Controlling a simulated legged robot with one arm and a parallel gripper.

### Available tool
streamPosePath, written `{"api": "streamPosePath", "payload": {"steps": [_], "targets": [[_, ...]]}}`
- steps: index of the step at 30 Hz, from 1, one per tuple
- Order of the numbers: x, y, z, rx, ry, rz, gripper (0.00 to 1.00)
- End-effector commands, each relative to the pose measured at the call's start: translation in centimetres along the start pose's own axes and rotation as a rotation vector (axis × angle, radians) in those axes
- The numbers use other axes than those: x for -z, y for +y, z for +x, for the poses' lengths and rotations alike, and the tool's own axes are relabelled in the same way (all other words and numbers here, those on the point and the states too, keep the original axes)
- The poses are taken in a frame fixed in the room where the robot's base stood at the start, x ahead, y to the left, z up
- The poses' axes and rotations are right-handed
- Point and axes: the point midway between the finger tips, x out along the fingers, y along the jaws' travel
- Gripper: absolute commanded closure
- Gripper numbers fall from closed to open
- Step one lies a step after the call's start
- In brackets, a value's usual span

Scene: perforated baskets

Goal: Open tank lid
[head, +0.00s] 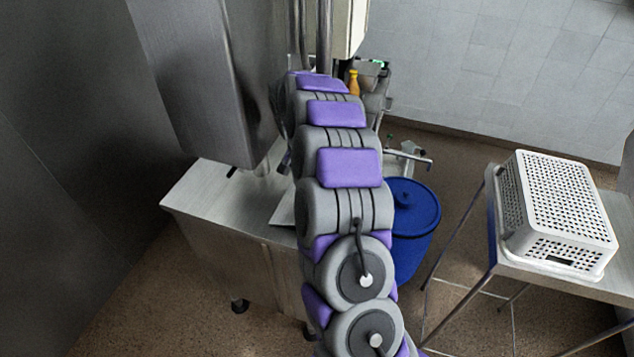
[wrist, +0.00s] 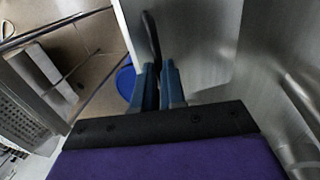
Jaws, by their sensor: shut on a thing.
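In the wrist view, my gripper (wrist: 156,72) has its two blue fingers closed around the lower end of a dark, curved handle (wrist: 151,36). The handle stands against a brushed-steel panel (wrist: 195,45), which I take to be part of the tank or its lid. Where the handle joins the steel is not clear. In the head view, a tall steel housing (head: 195,80) hangs at the upper left above a steel counter (head: 215,205). My arm reaches up the middle toward it and hides my gripper and the handle there. I cannot tell whether the lid is raised.
A blue barrel (head: 415,212) stands right of my arm. A white perforated basket (head: 562,205) sits upside down on a metal-legged table at the right. An orange bottle (head: 353,82) is behind the arm.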

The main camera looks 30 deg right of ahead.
Motion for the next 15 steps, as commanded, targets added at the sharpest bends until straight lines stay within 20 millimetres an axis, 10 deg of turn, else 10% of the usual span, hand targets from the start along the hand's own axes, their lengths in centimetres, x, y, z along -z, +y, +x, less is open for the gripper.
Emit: {"api": "streamPosePath", "payload": {"steps": [15], "targets": [[0.1, -1.6, -1.4, 0.010, 0.001, 0.000, 1.00]]}}
